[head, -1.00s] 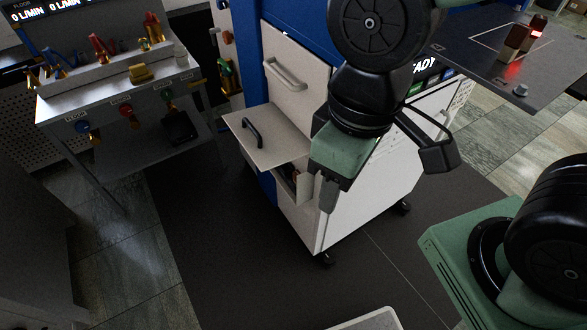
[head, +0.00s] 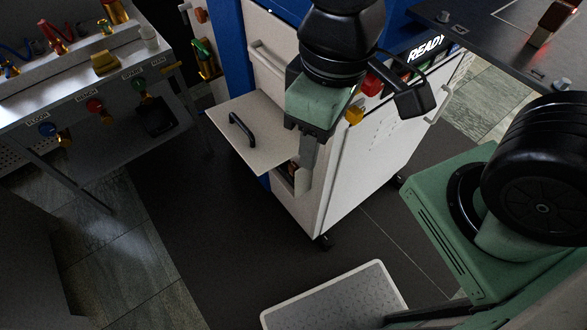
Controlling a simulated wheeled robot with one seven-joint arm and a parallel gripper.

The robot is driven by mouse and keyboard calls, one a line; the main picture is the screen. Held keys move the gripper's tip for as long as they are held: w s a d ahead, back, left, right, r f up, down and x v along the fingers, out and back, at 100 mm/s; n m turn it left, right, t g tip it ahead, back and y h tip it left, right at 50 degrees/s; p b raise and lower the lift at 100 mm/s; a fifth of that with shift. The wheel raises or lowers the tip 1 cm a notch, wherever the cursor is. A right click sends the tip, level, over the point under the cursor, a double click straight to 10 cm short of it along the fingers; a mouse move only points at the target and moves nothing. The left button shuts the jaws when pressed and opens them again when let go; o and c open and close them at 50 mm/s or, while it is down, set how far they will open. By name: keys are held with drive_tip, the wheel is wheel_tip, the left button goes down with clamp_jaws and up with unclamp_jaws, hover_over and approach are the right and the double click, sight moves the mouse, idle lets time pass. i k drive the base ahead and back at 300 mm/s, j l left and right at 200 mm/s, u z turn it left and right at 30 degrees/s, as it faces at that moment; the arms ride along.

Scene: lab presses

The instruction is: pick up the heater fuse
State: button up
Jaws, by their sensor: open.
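My gripper (head: 303,170) hangs in front of the blue and white press cabinet (head: 345,190), by its front right edge. Only one finger shows clearly, and the gap between the fingers is hidden. An open flap with a black handle (head: 240,135) sticks out from the cabinet front. Below it is a small open compartment (head: 282,178), partly covered by my gripper. Something small and reddish-brown (head: 292,168) shows in the compartment. I cannot tell whether it is the heater fuse.
A bench with coloured valves (head: 95,105) stands at the left. A dark table (head: 490,40) is at the upper right. A grey tray-like platform (head: 335,295) is at the bottom. The dark floor mat (head: 210,240) before the cabinet is clear.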

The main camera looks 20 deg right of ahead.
sight(559, 11)
drive_tip(key=k+j, duration=0.15)
drive_tip(key=k, duration=0.2)
drive_tip(key=l+z, duration=0.1)
drive_tip(key=z, duration=0.25)
drive_tip(key=l+z, duration=0.1)
drive_tip(key=z, duration=0.2)
drive_tip(key=k+l+z, duration=0.1)
drive_tip(key=z, duration=0.25)
drive_tip(key=k+j, duration=0.1)
drive_tip(key=j, duration=0.55)
drive_tip(key=k+j+u, duration=0.1)
drive_tip(key=j, duration=0.55)
drive_tip(key=k+j, duration=0.15)
drive_tip(key=j, duration=0.5)
drive_tip(key=u, duration=0.05)
